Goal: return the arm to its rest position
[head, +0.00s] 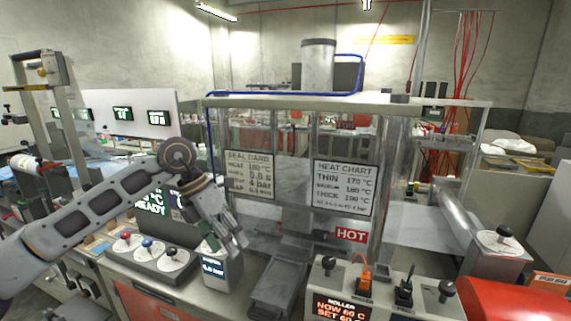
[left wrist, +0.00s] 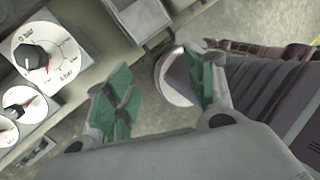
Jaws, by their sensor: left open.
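My left arm (head: 90,207) comes in from the left in the head view and bends at a round joint. My left gripper (head: 236,246) hangs downward in front of the machine, over the control panel near a small grey display box (head: 217,270). In the left wrist view the gripper (left wrist: 165,95) shows its two green-padded fingers spread apart, with nothing held between them. Part of my own arm or body seems to show behind the right finger. My right gripper is in neither view.
A dial (left wrist: 38,55) shows in the left wrist view. The glass-fronted machine carries a seal card (head: 250,174) and heat chart (head: 344,187). A roller control box (head: 340,306) stands at front right.

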